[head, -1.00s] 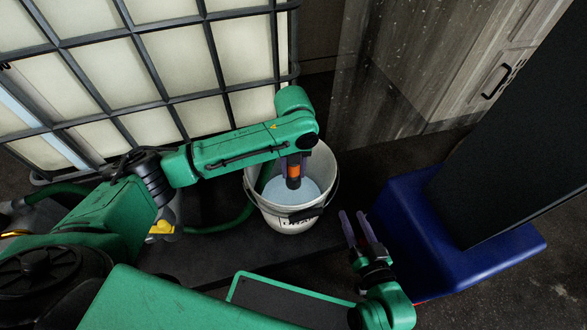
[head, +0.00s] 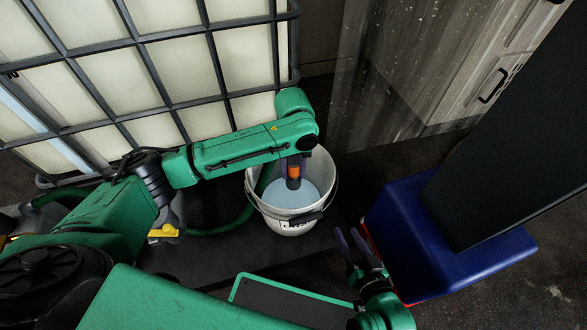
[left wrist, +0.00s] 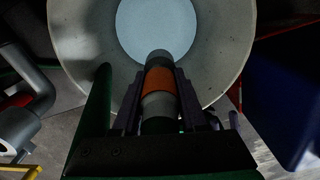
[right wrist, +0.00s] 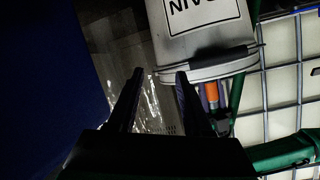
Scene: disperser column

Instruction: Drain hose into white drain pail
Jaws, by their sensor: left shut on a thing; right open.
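The white drain pail (head: 262,200) stands upright on a dark surface, with pale blue liquid or a pale bottom inside. My left gripper (head: 293,164) is shut on the hose end (head: 293,183), a grey nozzle with an orange band. The nozzle points down into the pail mouth, above the pale surface. The left wrist view shows the nozzle (left wrist: 160,80) between the fingers (left wrist: 160,100) inside the pail rim (left wrist: 235,60).
A caged pale tank (head: 170,55) stands behind on the left. A valve with a yellow handle (head: 163,231) sits at its foot. A blue base (head: 415,240) with a dark column (head: 510,150) is close on the right. A grey cabinet (head: 420,70) is at the back.

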